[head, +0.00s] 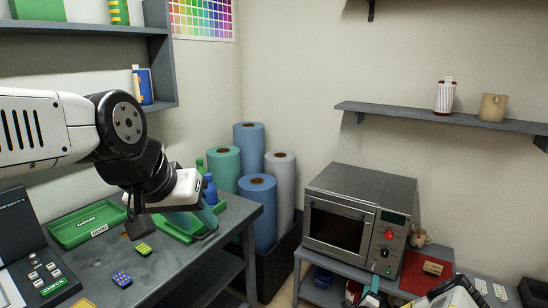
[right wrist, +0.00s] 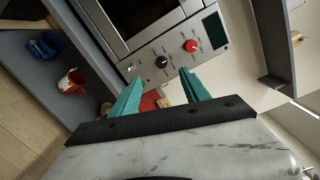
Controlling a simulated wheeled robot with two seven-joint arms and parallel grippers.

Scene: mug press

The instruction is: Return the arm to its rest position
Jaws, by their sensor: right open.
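My right gripper (right wrist: 160,92) is open in the right wrist view, with two teal fingers apart and nothing between them. In the head view it is low at the right (head: 371,287), in front of the grey oven's table. My left arm comes in from the left in the head view. My left gripper (head: 206,214) is over the grey workbench (head: 225,222) beside a green tray, and its finger gap is not clear. A grey oven (head: 338,226) with a red knob stands on the table, its door shut. It also shows in the right wrist view (right wrist: 165,50).
A beige mug (head: 418,237) is beside the oven, near a red mat (head: 412,272) with a tan block (head: 433,268). Rolls (head: 257,208) stand between bench and oven. Wall shelf (head: 440,116) at right.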

